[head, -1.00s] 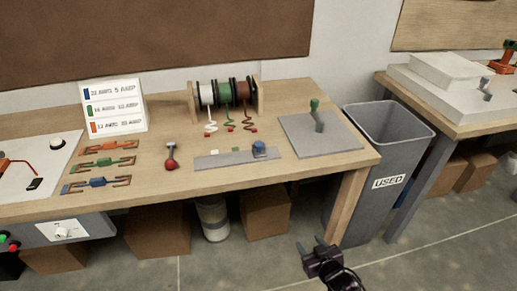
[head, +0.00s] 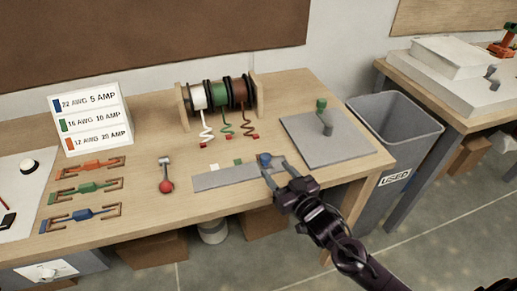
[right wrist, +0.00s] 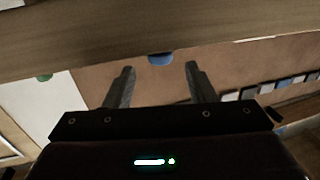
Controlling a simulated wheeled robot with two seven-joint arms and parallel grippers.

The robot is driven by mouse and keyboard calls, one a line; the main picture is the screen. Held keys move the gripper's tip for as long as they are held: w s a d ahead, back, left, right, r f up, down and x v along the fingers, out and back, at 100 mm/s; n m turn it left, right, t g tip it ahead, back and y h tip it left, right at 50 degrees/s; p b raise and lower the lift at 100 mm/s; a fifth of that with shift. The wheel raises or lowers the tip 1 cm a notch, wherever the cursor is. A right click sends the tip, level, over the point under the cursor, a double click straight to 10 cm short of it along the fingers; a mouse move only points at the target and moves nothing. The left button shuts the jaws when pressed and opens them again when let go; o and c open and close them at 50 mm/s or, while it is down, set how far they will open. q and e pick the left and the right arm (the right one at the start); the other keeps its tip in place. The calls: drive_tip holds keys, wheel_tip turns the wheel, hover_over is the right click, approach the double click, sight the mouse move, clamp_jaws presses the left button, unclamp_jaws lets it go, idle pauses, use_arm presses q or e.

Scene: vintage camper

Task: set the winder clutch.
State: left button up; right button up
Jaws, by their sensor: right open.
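A flat grey strip (head: 225,177) lies near the front of the wooden bench, with a white mark (head: 214,167) and a green mark (head: 238,162) along its back edge. A blue knob (head: 264,158) stands at its right end. My right gripper (head: 273,168) is open, its fingertips close to the knob in the head view. In the right wrist view the blue knob (right wrist: 160,59) shows just beyond and between the open fingers (right wrist: 160,80). I cannot tell whether they touch it. No part is labelled as the winder clutch. My left gripper is not in view.
Spools of white, green and brown wire (head: 222,95) stand behind the strip. A grey plate (head: 300,126) with a green-topped lever (head: 321,106) is to the right. A red-ended lever (head: 166,185) and several coloured fuse-like pieces (head: 88,188) lie left. A bin marked USED (head: 425,130) stands right.

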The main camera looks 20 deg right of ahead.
sight(269, 160)
drive_tip(key=shift+w+a+r, duration=0.1)
drive_tip(key=shift+w+r, duration=0.05)
drive_tip(key=shift+w, duration=0.25)
drive_tip(key=p+x, duration=0.1)
drive_tip(key=x, duration=0.2)
drive_tip(key=shift+w+r, duration=0.15)
drive_tip(key=shift+x, duration=1.3)
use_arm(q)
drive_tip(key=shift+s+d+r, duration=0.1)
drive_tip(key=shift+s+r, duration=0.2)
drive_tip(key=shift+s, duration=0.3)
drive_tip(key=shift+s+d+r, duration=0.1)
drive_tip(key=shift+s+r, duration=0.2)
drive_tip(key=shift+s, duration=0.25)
use_arm(e)
drive_tip(key=shift+a+f, duration=0.15)
drive_tip(key=shift+f, duration=0.1)
clamp_jaws()
